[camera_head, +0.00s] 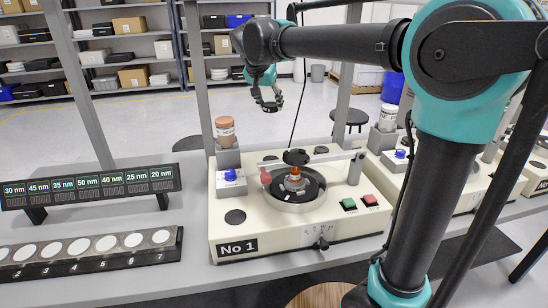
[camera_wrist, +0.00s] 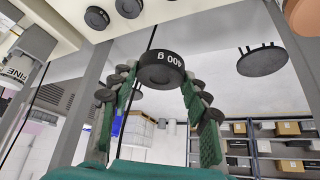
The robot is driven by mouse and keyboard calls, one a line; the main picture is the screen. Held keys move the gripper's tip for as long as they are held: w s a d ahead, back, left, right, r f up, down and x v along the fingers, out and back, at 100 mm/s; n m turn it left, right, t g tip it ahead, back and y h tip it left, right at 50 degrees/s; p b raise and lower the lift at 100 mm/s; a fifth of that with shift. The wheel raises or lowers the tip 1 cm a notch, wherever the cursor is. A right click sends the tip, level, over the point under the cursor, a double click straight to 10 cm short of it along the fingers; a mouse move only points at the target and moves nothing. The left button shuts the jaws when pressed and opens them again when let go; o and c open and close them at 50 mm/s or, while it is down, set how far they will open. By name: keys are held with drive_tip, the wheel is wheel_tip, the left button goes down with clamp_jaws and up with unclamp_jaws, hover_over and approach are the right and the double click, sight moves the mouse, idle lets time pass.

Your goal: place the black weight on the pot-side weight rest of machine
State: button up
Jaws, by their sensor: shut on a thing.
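My gripper (camera_head: 267,97) hangs in the air above and behind the machine No 1 (camera_head: 228,265), clear of it. In the wrist view my gripper (camera_wrist: 160,85) is shut on a black weight (camera_wrist: 160,70), a round disc marked 400 g. I cannot tell which is the pot-side weight rest. The pot (camera_head: 297,205) holds an orange-topped piece under a black cap (camera_head: 295,157).
A jar (camera_head: 225,130) on a grey block and a blue-knobbed box (camera_head: 229,182) stand at the machine's left. A grey post (camera_head: 356,168) stands right of the pot. Frame uprights (camera_head: 200,80) flank my gripper. A slotted tray (camera_head: 90,252) and display (camera_head: 90,187) are at left.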

sight(272, 158)
wheel_tip(272, 158, down, 19)
drive_tip(key=shift+f, duration=0.1)
idle(0.4)
drive_tip(key=shift+f, duration=0.1)
drive_tip(key=o, duration=1.5)
drive_tip(key=v, duration=1.2)
